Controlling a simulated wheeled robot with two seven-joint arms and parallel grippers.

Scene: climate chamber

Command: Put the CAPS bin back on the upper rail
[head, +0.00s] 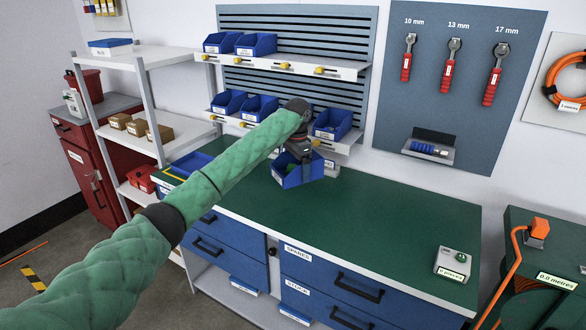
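A blue bin (291,178), its label too small to read, hangs tilted above the green bench top. My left gripper (302,158) is at its upper right edge and appears shut on it; the fingertips are partly hidden. Something green shows inside the bin. The upper rail (335,68) on the back panel carries two blue bins (220,43) (257,45) at its left, with bare rail to their right. The lower rail (342,147) carries blue bins (228,101) (333,123), partly hidden by my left arm. My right gripper is out of view.
The green bench top (385,210) is mostly clear, with a small grey box (452,263) at its right. A white shelf rack (150,60) with brown boxes stands left. A tool board (450,90) with red-handled wrenches hangs right of the rails.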

